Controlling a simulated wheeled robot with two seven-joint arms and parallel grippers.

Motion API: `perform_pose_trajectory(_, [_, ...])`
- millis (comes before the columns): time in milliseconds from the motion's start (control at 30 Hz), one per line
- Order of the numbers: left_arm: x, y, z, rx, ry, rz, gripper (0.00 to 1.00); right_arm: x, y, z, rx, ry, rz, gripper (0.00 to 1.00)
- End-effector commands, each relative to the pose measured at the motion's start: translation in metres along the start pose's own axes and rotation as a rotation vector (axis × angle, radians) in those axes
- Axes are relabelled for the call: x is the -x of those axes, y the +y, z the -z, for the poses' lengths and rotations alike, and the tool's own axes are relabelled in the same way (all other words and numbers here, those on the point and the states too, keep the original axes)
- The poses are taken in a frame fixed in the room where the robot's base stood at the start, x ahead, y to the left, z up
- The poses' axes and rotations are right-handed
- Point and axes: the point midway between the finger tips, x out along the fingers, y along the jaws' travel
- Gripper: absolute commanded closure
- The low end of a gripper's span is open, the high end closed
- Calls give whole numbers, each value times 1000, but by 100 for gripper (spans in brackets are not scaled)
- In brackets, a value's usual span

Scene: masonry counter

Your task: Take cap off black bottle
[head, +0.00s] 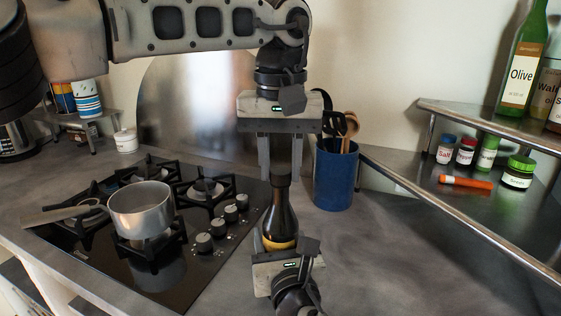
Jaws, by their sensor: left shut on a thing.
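The black bottle (280,218) stands upright on the grey counter, dark and glossy with a yellowish band low on its body. My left gripper (280,172) comes from above, fingers pointing down on both sides of the bottle's dark cap (281,155), and is shut on it. The seam between cap and neck is hard to make out. My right gripper (283,250) is at the bottle's lower part, on the near side. Its body hides the bottle's base and its own fingertips, so its grip is not clear.
A gas hob (190,272) with a saucepan (141,210) lies left of the bottle. A blue utensil holder (336,178) stands close behind right. A raised metal shelf (415,192) with jars and an orange marker (465,183) is at right. Counter right of the bottle is clear.

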Motion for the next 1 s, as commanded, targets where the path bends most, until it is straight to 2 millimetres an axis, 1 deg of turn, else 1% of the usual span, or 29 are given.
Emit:
perform_pose_trajectory(100, [0,0,0,281,-2,-1,97,0,0,1,0,2,0,100])
perform_pose_trajectory(567, [1,0,0,1424,-2,0,97,0,0,1,0,2,1,100])
perform_pose_trajectory(1000, [2,0,-1,2538,-1,0,97,0,0,1,0,2,1,100])
